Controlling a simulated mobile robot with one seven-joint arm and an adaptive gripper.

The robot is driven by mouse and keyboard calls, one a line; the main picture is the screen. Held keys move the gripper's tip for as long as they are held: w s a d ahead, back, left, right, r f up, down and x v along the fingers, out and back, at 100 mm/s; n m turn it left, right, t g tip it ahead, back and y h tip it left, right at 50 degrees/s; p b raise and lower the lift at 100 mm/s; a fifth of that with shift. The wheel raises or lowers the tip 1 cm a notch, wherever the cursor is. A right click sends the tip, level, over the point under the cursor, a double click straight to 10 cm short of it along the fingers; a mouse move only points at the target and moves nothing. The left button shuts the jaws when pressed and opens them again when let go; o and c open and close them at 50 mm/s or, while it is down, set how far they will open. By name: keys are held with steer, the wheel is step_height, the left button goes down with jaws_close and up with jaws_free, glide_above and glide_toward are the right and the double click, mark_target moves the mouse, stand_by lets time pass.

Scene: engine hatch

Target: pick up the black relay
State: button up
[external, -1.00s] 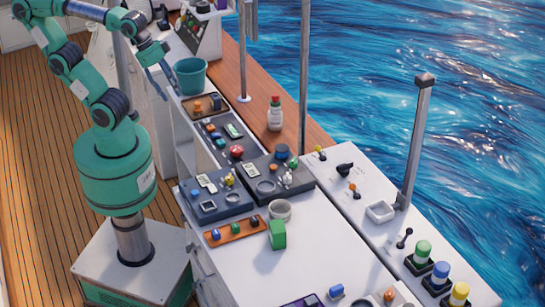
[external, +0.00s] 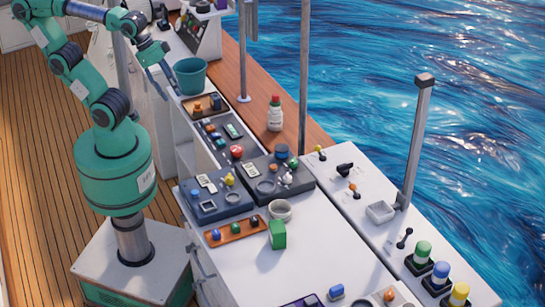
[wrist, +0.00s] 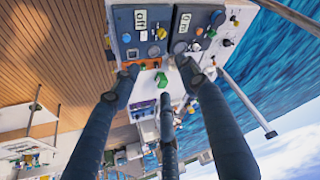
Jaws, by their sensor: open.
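I cannot clearly make out the black relay. A small dark block (external: 255,221) sits at the right end of an orange tray (external: 236,236) on the white counter and may be it. A blue and a green block share that tray. My gripper (external: 168,90) is at the upper left, near the teal bucket and well away from the tray. In the wrist view my gripper (wrist: 160,75) has its dark fingers spread with nothing held between them. The orange tray shows beyond the fingertips there, partly hidden by them, and its small blocks are too small to tell apart.
The teal bucket (external: 190,75) stands close to my gripper. Dark panels with dials and knobs (external: 215,200) lie behind the tray. A green block (external: 277,234) and a pale round ring (external: 280,210) stand to its right. The counter's front middle is mostly clear.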

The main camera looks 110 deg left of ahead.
steer(key=w+d+f+m+g+y, duration=0.1)
steer(key=w+d+f+m, duration=0.25)
steer(key=w+m, duration=0.5)
steer(key=w+d+f+m+g+y, duration=0.15)
steer(key=w+f+m, duration=0.3)
steer(key=w, duration=0.65)
steer(key=w+d+f+m, duration=0.6)
steer(key=f+m, duration=0.1)
steer(key=f, duration=0.1)
steer(key=w+d+f+m+p, duration=0.1)
steer(key=w+d+f+m, duration=0.5)
steer(key=f, duration=0.3)
steer(key=shift+w+d+m+y, duration=0.15)
steer(key=shift+d+m+y, duration=0.2)
steer(key=shift+d+m, duration=0.2)
steer(key=b, duration=0.1)
glide_above(254, 221)
steer(key=s, duration=0.2)
steer(key=shift+d+f, duration=0.15)
steer(key=shift+f, duration=3.8)
